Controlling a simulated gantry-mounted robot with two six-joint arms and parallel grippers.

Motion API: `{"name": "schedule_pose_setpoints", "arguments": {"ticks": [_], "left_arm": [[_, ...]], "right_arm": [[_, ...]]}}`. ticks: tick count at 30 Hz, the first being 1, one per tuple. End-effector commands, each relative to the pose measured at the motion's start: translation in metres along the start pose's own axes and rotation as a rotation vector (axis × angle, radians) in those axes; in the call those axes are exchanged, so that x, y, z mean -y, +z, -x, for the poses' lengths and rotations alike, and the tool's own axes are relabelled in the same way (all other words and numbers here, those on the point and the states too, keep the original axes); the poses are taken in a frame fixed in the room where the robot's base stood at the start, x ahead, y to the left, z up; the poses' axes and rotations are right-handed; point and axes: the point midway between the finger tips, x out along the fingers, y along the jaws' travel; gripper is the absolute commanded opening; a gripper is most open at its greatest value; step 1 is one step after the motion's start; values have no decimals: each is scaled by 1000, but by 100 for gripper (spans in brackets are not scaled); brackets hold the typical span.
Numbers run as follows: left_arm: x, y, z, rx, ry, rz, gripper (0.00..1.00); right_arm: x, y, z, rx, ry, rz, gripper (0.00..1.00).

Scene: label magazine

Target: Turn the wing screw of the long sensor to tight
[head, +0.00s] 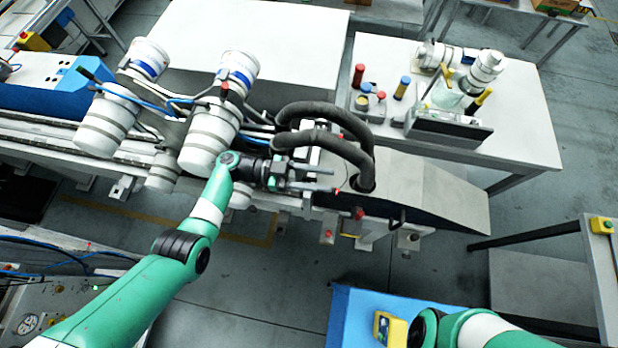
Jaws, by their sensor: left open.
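My left gripper (333,180) is open at the machine's front edge, below the thick black hoses (345,118), with its fingers pointing right. I see nothing held between the fingers. A small red-tipped part shows right at the lower fingertip; whether they touch I cannot tell. A red knob (360,213) sits just below and right of the gripper, and another small red part (328,235) is lower on the machine's front. I cannot tell which part is the long sensor or its wing screw; they are too small or hidden. My right arm enters at bottom right, its gripper out of view.
Large white cylinders (213,140) with blue bands stand left of the gripper. A sloping grey cover (440,190) lies to the right. A white table (520,130) with tools is behind. A blue surface (350,310) with a yellow box (391,329) is in front. Floor between is clear.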

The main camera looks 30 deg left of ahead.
Motion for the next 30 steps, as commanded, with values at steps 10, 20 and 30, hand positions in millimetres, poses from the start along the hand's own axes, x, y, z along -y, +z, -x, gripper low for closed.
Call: {"name": "schedule_pose_setpoints", "arguments": {"ticks": [10, 20, 30], "left_arm": [[-55, -52, 6, 0, -1, 1, 41], [-108, -72, 12, -1, 0, -1, 41], [-122, -79, 14, -1, 0, 0, 41]], "right_arm": [[0, -34, -37, 0, 0, 0, 50], [0, -34, -37, 0, 0, 0, 50], [0, -34, -37, 0, 0, 0, 50]]}}
